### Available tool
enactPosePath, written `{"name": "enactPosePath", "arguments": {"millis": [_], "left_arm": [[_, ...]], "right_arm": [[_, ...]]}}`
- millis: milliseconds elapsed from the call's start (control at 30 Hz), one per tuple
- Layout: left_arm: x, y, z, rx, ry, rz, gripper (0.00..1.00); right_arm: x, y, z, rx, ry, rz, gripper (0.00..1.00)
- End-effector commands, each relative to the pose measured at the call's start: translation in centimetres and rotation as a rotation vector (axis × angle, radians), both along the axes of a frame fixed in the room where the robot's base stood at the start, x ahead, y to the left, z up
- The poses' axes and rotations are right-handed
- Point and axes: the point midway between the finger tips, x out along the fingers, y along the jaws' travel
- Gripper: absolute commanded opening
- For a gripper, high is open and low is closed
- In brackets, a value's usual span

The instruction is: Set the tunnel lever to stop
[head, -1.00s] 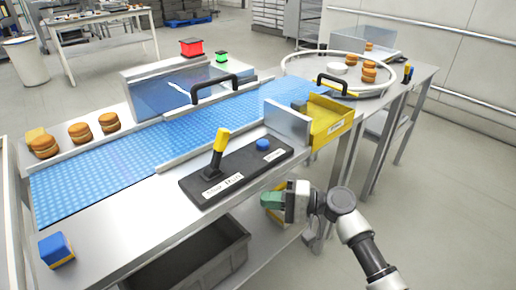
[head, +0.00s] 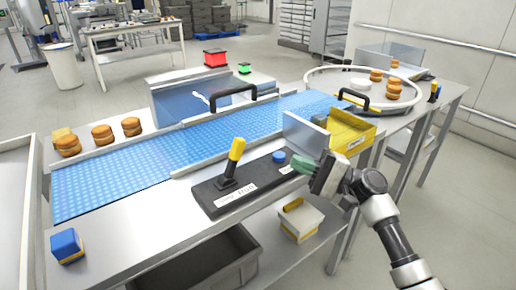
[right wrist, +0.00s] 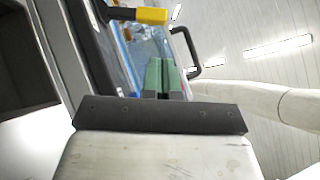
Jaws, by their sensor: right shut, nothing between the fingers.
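The lever (head: 235,156) has a yellow grip on a black stem and leans slightly right at its top. It stands on a dark panel (head: 203,193) with white labels, whose words are too small to read surely. The yellow grip also shows at the top of the right wrist view (right wrist: 152,15). My right gripper (head: 299,165), with green fingers, is at the panel's right end, right of the lever and apart from it. It is shut and empty; its fingers also show in the right wrist view (right wrist: 163,80). My left gripper is not in view.
A blue button (head: 279,156) is on the panel between lever and gripper. Behind runs a blue conveyor belt (head: 110,185) under a clear cover with a black handle (head: 233,92). A yellow tray (head: 352,137) is behind my gripper. A blue block (head: 66,245) sits at the front left.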

Motion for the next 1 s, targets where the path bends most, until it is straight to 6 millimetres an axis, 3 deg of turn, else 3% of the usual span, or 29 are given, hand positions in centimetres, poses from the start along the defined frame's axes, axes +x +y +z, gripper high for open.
{"name": "enactPosePath", "arguments": {"millis": [233, 700, 1000], "left_arm": [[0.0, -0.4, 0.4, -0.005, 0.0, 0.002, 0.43], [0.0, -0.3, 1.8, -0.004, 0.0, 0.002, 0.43], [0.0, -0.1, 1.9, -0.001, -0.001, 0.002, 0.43]], "right_arm": [[0.3, 1.4, 0.6, 0.001, -0.002, 0.001, 0.0], [1.7, 8.6, 2.7, 0.0, -0.001, 0.0, 0.0], [1.9, 9.4, 2.8, -0.001, -0.001, -0.001, 0.0]]}}
